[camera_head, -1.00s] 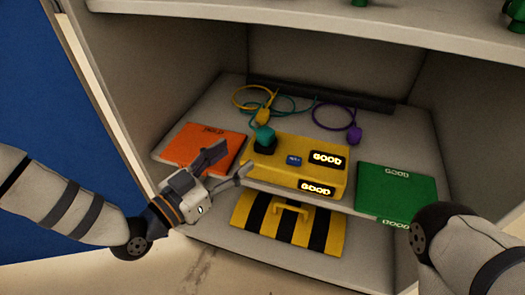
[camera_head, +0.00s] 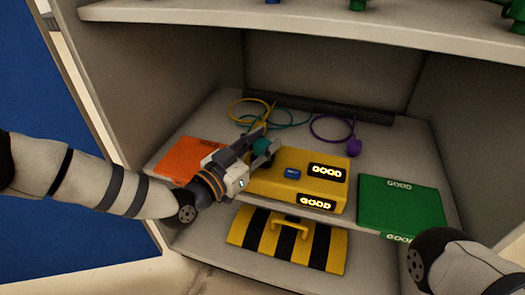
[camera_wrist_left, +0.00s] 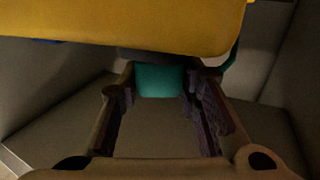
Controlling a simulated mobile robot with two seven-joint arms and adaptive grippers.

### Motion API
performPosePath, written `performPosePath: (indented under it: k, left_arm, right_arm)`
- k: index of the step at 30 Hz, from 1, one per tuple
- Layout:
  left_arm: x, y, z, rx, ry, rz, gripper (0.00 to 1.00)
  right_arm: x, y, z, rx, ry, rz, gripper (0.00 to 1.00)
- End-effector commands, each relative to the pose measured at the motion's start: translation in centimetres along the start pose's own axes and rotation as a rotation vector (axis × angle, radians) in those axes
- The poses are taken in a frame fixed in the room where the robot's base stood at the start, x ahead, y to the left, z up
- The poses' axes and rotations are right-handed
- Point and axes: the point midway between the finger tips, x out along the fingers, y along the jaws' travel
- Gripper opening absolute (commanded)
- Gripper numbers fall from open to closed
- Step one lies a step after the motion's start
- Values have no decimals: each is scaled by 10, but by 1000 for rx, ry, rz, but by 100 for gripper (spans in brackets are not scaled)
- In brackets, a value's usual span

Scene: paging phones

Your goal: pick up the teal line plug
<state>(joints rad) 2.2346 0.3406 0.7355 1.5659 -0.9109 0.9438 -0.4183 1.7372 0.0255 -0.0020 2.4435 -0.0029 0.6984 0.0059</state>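The teal line plug (camera_head: 262,147) sits at the left end of the yellow box, partly hidden by my left gripper. My left gripper (camera_head: 262,142) reaches in from the left, with its fingers on either side of the plug. In the left wrist view the teal plug (camera_wrist_left: 158,80) shows between the two spread fingertips (camera_wrist_left: 158,84). Narrow gaps seem to show beside it, so the gripper looks open around it. My right gripper is out of view; only part of my right arm shows at the lower right.
The yellow box (camera_head: 324,187) has lit GOOD displays and a blue button. An orange pad (camera_head: 180,158) lies left and a green pad (camera_head: 400,205) right. A purple plug (camera_head: 353,146) and looped cords lie behind. A striped case (camera_head: 290,240) stands below.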

Motion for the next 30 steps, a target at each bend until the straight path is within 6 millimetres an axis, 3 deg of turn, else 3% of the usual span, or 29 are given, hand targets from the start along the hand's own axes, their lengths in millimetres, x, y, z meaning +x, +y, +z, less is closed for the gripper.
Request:
performPosePath:
  k: [1,3,12,18,25,30]
  left_arm:
    - [0,0,0,0,0,0,13]
    - [0,0,0,0,0,0,1]
    - [0,0,-2,0,1,0,0]
    - [0,1,-36,3,6,2,0]
    - [-10,52,-100,2,6,7,0]
    - [-21,102,-118,1,2,7,0]
  right_arm:
    - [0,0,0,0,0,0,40]
    - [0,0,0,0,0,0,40]
    - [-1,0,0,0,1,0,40]
    - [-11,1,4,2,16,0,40]
    - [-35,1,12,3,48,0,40]
    - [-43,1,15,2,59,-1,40]
